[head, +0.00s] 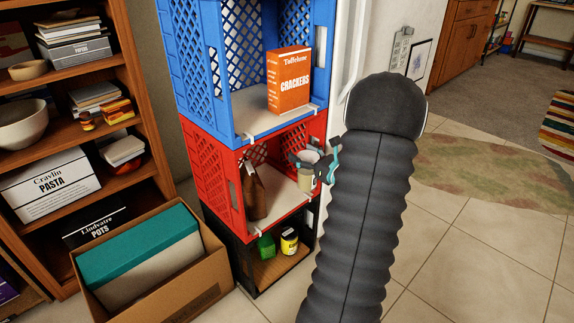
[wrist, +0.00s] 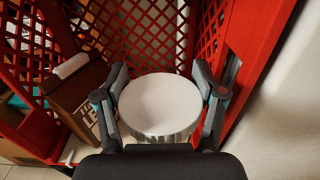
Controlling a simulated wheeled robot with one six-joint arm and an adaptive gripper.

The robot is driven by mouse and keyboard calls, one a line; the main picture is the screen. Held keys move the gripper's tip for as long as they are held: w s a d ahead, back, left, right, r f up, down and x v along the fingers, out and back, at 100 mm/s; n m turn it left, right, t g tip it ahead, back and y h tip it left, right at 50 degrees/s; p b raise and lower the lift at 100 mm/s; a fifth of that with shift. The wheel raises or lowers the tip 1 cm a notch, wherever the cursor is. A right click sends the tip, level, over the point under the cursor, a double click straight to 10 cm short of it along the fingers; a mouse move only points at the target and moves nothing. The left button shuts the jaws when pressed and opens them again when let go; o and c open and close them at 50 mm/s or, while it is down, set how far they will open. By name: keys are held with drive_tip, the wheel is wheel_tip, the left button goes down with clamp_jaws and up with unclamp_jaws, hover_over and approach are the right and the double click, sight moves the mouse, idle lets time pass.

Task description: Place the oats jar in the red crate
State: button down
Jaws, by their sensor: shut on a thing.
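The oats jar, a pale jar (head: 306,181) with a round white lid (wrist: 160,104), is between the fingers of my gripper (head: 315,163). In the wrist view the fingers (wrist: 160,88) close on both sides of the jar, and the lid faces the camera. The red crate (head: 223,191) is the middle one of the stack, with its open front facing me. The jar is upright at the right part of that opening. I cannot tell whether its base touches the crate floor. My gripper's palm hides part of the jar in the wrist view.
A brown bottle-shaped carton (head: 254,192) stands in the red crate's left part; it shows left in the wrist view (wrist: 80,92). The black crate (head: 244,268) below holds green and yellow containers. A cardboard box (head: 180,297) stands left.

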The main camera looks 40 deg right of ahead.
drive_tip(key=w, duration=0.6)
wheel_tip(320, 180, down, 7)
drive_tip(key=b, duration=0.1)
drive_tip(key=shift+w+a, duration=0.3)
drive_tip(key=shift+w, duration=0.05)
drive_tip(key=shift+f, duration=0.1)
drive_tip(key=shift+f+b, duration=0.15)
drive_tip(key=shift+b, duration=0.2)
drive_tip(key=shift+c, duration=0.5)
unclamp_jaws()
